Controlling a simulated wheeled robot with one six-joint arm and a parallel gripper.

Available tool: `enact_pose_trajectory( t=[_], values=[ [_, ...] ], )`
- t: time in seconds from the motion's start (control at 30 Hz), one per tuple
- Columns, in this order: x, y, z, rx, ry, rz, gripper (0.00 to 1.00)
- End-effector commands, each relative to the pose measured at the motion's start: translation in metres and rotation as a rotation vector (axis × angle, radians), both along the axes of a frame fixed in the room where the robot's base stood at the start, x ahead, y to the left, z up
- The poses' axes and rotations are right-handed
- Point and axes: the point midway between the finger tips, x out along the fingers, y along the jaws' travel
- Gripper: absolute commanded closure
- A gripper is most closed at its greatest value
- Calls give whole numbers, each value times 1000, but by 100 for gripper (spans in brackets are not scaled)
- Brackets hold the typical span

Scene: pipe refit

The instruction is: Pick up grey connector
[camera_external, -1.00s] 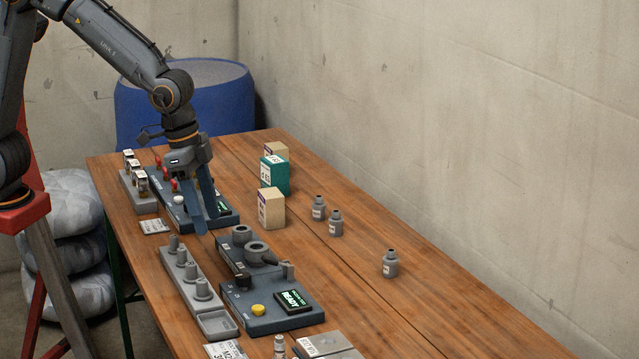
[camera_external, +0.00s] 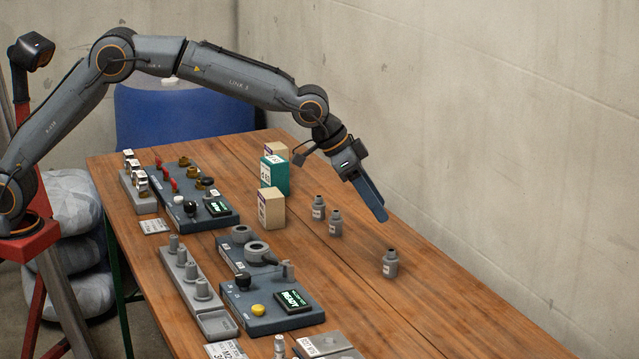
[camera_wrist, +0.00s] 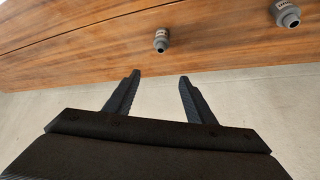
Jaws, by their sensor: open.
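Three small grey connectors with dark necks stand upright on the wooden table. One grey connector (camera_external: 390,264) stands alone toward the right. Two more, a left one (camera_external: 318,208) and a right one (camera_external: 335,223), stand close together near the tan box. My gripper (camera_external: 382,214) is open and empty, above the table's far edge, up and right of the pair and behind the lone connector. In the wrist view my gripper (camera_wrist: 157,80) shows two spread fingers. One connector (camera_wrist: 161,41) shows beyond the fingertips there, and another connector (camera_wrist: 287,14) is at the upper right.
Tan box (camera_external: 271,209) and teal box (camera_external: 274,175) stand left of the connectors. Dark control panels (camera_external: 262,322) and a grey rack of pegs (camera_external: 181,274) fill the table's left side. The concrete wall (camera_external: 480,130) rises behind the table. The wood around the lone connector is clear.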

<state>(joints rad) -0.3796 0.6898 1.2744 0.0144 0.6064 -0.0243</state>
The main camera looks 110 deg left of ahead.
Motion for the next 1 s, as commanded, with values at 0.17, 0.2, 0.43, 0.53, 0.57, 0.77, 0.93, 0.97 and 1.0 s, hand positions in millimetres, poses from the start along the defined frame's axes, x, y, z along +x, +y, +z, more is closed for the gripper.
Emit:
enact_pose_trajectory(
  t=[0.17,0.2,0.43,0.53,0.57,0.77,0.93,0.97,1.0],
  values=[
    [-1,-1,-46,-2,4,-1,50],
    [-1,-1,-52,-1,3,-1,50],
    [3,0,-79,0,0,-1,50],
    [8,2,-88,-1,1,-1,50],
    [9,2,-91,-1,1,-1,50],
    [17,5,-106,-1,2,-1,50],
    [27,9,-126,-1,1,-1,50],
    [29,10,-129,-1,2,-1,50],
    [32,11,-133,-1,1,-1,50]
  ],
)
